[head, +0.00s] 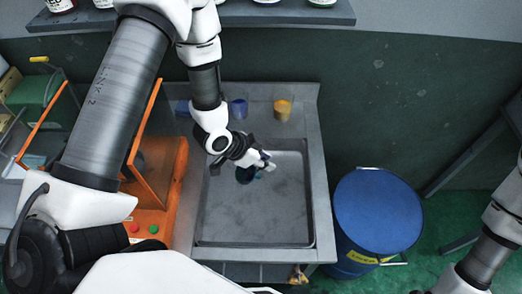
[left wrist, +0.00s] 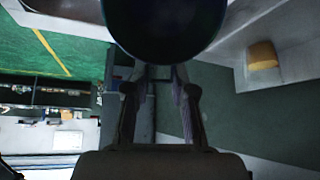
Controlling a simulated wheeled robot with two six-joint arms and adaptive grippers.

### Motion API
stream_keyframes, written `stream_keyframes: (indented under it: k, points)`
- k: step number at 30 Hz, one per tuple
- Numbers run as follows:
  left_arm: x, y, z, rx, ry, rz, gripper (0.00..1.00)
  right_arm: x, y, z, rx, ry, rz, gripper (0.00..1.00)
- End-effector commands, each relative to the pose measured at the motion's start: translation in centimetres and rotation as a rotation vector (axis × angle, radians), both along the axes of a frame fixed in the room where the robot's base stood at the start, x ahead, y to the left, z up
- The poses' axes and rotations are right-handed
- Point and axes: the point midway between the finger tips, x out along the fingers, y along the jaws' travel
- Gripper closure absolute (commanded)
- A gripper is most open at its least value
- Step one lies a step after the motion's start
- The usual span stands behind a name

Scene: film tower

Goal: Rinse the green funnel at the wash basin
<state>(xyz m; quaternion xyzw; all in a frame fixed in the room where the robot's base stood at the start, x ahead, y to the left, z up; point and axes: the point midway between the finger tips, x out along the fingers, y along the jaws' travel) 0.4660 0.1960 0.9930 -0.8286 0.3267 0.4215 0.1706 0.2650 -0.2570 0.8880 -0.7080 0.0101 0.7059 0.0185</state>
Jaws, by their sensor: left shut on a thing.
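The wash basin (head: 255,228) is a grey rectangular sink in the middle of the head view. My left gripper (head: 262,166) reaches over its upper part and is shut on the funnel. In the head view the funnel (head: 246,175) shows only as a small dark blue-green patch under the gripper, mostly hidden. In the left wrist view the funnel (left wrist: 165,28) is a large dark round shape between the fingers (left wrist: 160,82); its green is hard to make out. My right arm enters at the lower right of the head view, with its gripper out of sight.
A yellow cup (head: 282,109) and a blue cup (head: 239,108) stand on the ledge behind the basin. A blue drum (head: 378,210) stands close on the right. An orange-framed machine (head: 160,215) stands on the left. A shelf (head: 240,14) with jars hangs above.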

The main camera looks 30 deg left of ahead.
Motion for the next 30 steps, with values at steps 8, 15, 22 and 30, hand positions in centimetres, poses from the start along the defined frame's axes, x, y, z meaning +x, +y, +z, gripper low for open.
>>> stream_keyframes:
  k: [8, 15, 22, 30]
  points:
    - [0.0, 0.0, -3.7, -0.001, 0.000, 0.001, 0.97, 0.0, 0.0, -3.1, 0.000, -0.001, 0.001, 0.60]
    - [0.0, 0.0, -6.6, -0.001, -0.001, 0.000, 0.97, 0.0, 0.0, -5.3, 0.000, -0.001, 0.001, 0.60]
    - [0.1, 0.1, -9.3, -0.001, -0.001, 0.000, 0.97, 0.1, 0.0, -7.5, 0.000, -0.001, 0.001, 0.60]
    - [0.0, 0.1, -12.3, -0.001, -0.001, 0.000, 0.97, 0.1, 0.1, -9.9, 0.000, -0.001, 0.001, 0.60]
